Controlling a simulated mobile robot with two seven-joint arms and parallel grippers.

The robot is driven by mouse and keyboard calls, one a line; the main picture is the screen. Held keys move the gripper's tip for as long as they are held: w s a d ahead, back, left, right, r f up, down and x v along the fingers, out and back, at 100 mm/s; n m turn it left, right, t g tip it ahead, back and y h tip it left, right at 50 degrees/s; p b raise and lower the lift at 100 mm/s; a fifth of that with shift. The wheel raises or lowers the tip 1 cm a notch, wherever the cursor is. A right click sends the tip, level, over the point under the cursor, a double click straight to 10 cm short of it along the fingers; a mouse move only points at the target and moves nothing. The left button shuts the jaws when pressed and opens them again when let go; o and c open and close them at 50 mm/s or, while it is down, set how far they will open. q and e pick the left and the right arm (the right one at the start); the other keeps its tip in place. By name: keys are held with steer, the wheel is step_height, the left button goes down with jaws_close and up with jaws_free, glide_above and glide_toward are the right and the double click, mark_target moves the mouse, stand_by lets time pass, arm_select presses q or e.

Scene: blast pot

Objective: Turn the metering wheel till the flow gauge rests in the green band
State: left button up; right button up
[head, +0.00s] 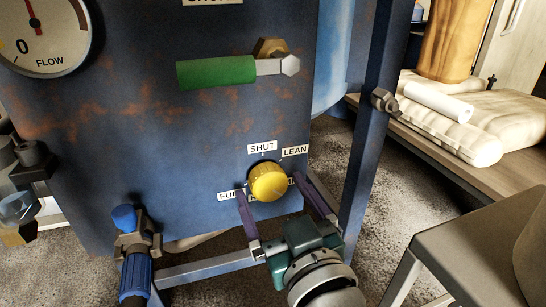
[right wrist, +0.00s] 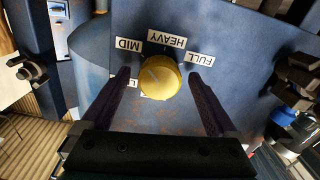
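The yellow metering wheel (head: 269,182) sits low on the blue pot's front, ringed by SHUT, LEAN and FULL labels; MID and HEAVY show in the right wrist view, where the wheel (right wrist: 160,77) is central. My right gripper (head: 271,187) is open, with one purple finger on each side of the wheel. In the right wrist view, gaps show between the wheel and both fingertips (right wrist: 159,76). The flow gauge (head: 45,35) is cut off at the top left; its red needle points up, and no green band shows. My left gripper is not in view.
A green-handled lever (head: 216,72) is above the wheel. A blue-capped valve with a hose (head: 136,275) stands lower left. A blue frame post (head: 368,140) rises just right of the wheel. A grey stool or table (head: 470,235) and a shelf with sacks are further right.

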steer(key=c, duration=1.3)
steer(key=n, duration=0.3)
steer(key=shift+n, duration=0.4)
steer(key=shift+d, duration=0.1)
